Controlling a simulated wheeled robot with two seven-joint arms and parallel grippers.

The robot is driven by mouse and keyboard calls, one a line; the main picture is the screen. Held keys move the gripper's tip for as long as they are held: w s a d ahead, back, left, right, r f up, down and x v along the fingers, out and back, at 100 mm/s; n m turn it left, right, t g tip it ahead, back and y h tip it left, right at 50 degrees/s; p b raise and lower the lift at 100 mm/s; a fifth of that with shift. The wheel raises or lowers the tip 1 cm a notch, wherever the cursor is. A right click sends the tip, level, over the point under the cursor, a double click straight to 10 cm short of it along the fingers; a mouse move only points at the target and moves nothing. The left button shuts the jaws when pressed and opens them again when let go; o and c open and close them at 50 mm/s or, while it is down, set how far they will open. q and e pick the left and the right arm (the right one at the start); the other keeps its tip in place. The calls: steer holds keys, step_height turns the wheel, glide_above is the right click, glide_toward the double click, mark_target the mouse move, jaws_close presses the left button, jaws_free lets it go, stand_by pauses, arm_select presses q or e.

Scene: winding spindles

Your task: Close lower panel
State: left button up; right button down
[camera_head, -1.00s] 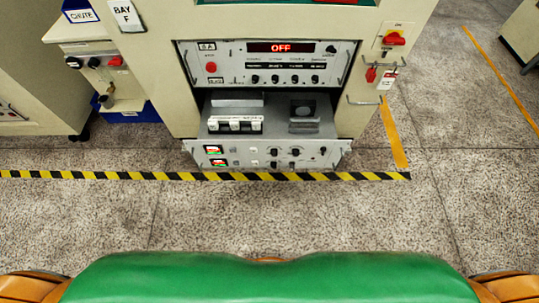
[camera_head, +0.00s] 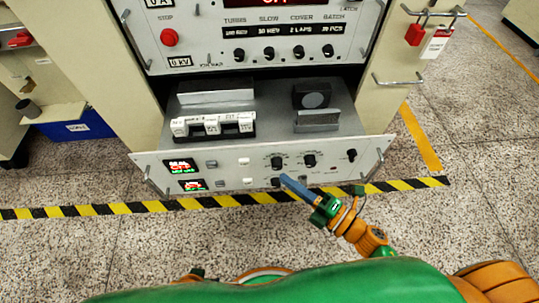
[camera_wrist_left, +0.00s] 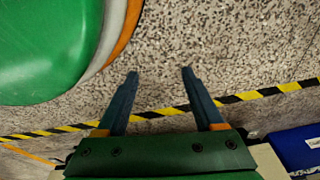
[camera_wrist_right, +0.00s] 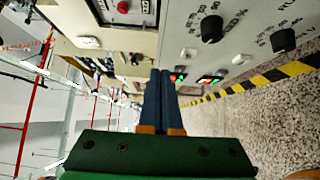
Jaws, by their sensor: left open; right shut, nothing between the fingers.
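The lower panel (camera_head: 232,165) is a light grey drawer front with knobs, two small lit displays and side handles. It stands pulled out from the cabinet, and its tray (camera_head: 265,110) with breakers and other parts shows behind it. My right gripper (camera_head: 284,180) is shut and empty, its fingertips at the panel's lower middle near a black knob; I cannot tell if they touch. In the right wrist view the shut fingers (camera_wrist_right: 161,75) point along the panel face (camera_wrist_right: 235,30). My left gripper (camera_wrist_left: 159,75) is open and empty above the floor; it is not clear in the head view.
The upper panel (camera_head: 245,40) with a red stop button sits flush above the drawer. A red padlock (camera_head: 415,34) and tag hang at the right, above a metal handle (camera_head: 403,80). Yellow-black floor tape (camera_head: 90,209) runs below. A blue bin (camera_head: 75,125) stands left.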

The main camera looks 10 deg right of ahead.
mark_target(259, 147)
steer(key=w+a, duration=0.1)
steer(key=w, duration=0.1)
steer(key=w+a, duration=0.1)
steer(key=w, duration=0.1)
steer(key=w+a+b, duration=0.1)
steer(key=w, duration=0.2)
steer(key=shift+a+f, duration=0.1)
steer(key=shift+a, duration=0.25)
steer(key=shift+w, duration=0.55)
arm_select(q)
steer(key=shift+w+d+r, duration=0.2)
steer(key=shift+w+d, duration=0.2)
steer(key=shift+w, duration=0.15)
